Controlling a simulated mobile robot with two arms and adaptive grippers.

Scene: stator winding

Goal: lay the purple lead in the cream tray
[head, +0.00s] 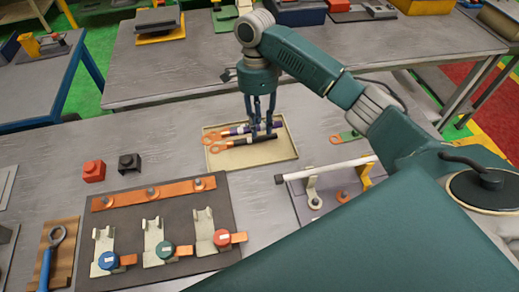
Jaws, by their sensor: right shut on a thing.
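The cream tray (285,158) lies on the grey bench in the middle of the head view. My right gripper (262,129) points down over the tray, shut on the purple lead (238,130). The purple lead has an orange ring end towards the left. The fingers partly hide its right part, and I cannot tell whether it touches the tray floor. Another lead (236,143), dark with an orange end, lies in the tray just in front of it. My left gripper is not in view.
A dark fixture board (160,203) with an orange bar and several metal brackets stands in front. A red block (94,171) and a black block (130,163) sit left of the tray. A bracket with a pale bar (325,170) stands at the right.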

